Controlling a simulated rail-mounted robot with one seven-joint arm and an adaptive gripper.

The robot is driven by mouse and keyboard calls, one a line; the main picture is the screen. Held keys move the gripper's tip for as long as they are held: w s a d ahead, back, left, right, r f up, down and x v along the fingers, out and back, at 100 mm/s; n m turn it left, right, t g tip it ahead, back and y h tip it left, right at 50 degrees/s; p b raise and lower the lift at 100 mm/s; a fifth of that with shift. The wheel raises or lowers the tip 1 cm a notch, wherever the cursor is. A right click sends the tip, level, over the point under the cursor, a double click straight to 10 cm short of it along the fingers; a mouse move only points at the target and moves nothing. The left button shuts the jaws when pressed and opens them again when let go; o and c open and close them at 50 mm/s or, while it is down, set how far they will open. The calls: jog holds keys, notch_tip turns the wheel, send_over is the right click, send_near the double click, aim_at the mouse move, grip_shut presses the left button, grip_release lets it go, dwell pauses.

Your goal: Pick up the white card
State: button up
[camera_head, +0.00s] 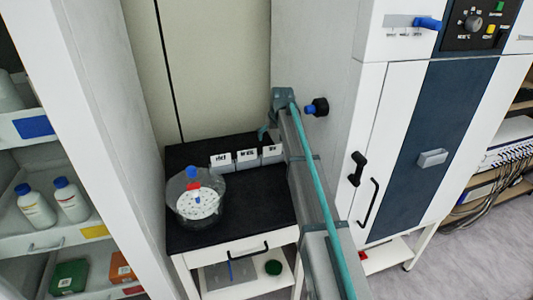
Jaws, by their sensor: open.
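Three white card-like pieces with dark lettering stand in a row at the back of the black-topped table: a left one (221,160), a middle one (247,156) and a right one (271,151). I cannot tell which is the task's white card, or whether they are loose cards or fronts of small boxes. My gripper (266,132) shows small and partly hidden at the far end of my arm, just above and behind the right piece. It is open, and nothing shows held in it.
A clear round vessel (200,207) with a blue-topped part stands on the black-topped table (262,205), left of my arm. The tall white cabinet (378,130) stands close on the right. A shelf with bottles (37,210) is at left. The table's front right is clear.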

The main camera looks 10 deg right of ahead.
aim_at(273, 148)
jog(key=p+x, duration=0.1)
jog(key=x, duration=0.2)
jog(key=d+p+x, duration=0.1)
jog(key=x, duration=0.3)
jog(key=p+x, duration=0.1)
jog(key=x, duration=0.3)
jog(key=shift+w+d, duration=0.15)
jog(key=shift+w, duration=0.2)
jog(key=c, duration=0.9)
notch_tip(273, 148, up, 10)
jog(key=shift+b, duration=1.2)
jog(key=o, duration=0.6)
jog(key=c, duration=0.9)
jog(key=s+m, duration=0.1)
jog(key=s, duration=3)
jog(key=shift+s+m+h, duration=0.2)
jog(key=shift+m+h, duration=0.2)
